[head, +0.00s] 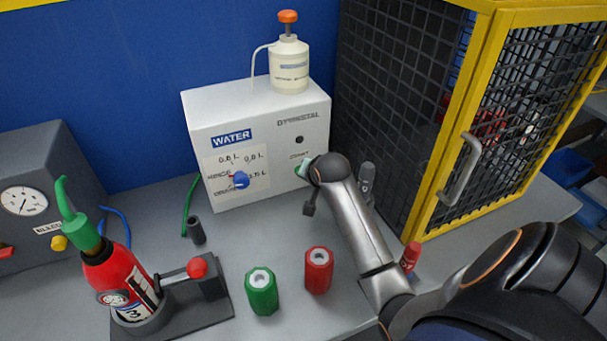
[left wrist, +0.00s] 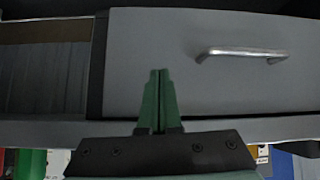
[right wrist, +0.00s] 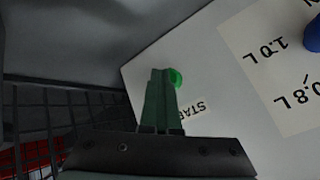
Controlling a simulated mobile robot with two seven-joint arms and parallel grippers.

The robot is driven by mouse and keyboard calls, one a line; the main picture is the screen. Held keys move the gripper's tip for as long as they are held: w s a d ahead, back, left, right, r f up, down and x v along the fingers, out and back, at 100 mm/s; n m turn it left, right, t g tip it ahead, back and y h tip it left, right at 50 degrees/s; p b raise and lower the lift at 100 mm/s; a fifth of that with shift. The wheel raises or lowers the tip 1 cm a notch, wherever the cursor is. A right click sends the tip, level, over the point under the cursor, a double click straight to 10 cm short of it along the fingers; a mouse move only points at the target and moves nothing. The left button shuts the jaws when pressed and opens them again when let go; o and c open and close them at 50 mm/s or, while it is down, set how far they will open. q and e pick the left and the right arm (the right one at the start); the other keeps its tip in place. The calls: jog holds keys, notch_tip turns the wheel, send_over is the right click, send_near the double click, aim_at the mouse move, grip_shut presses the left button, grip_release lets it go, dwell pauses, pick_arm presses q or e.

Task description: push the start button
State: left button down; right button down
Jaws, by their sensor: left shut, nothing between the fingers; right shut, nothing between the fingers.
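The start button is a small green button (right wrist: 176,77) on the front of the white water dispenser (head: 258,130), beside a partly covered "START" label. My right gripper (right wrist: 160,75) is shut and empty, its green fingertips right at the button and covering part of it in the right wrist view. I cannot tell whether they touch it. In the head view the right gripper (head: 303,168) is at the right side of the dispenser's front, and the button is hidden there. My left gripper (left wrist: 159,75) is shut and empty, in front of a grey drawer front with a metal handle (left wrist: 240,53).
A blue knob (head: 239,180) sits on the dispenser's front, and a bottle with an orange top (head: 289,62) stands on it. A yellow-framed mesh cage (head: 440,150) is close on the right. A red extinguisher (head: 115,280), a green cylinder (head: 262,291) and a red cylinder (head: 319,270) stand in front.

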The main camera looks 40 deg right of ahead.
jog(key=shift+w, duration=0.15)
jog(key=shift+w+d+r, duration=0.1)
jog(key=shift+w+d, duration=0.05)
jog(key=shift+w, duration=0.15)
jog(key=shift+s, duration=0.3)
dwell(0.3)
jog(key=shift+s+a, duration=0.25)
jog(key=shift+s, duration=0.2)
jog(key=shift+s+a, duration=0.25)
jog(key=shift+s, duration=0.55)
jog(key=shift+s+a, duration=0.25)
jog(key=shift+s, duration=0.6)
jog(key=shift+s+a, duration=0.25)
jog(key=shift+s, duration=0.55)
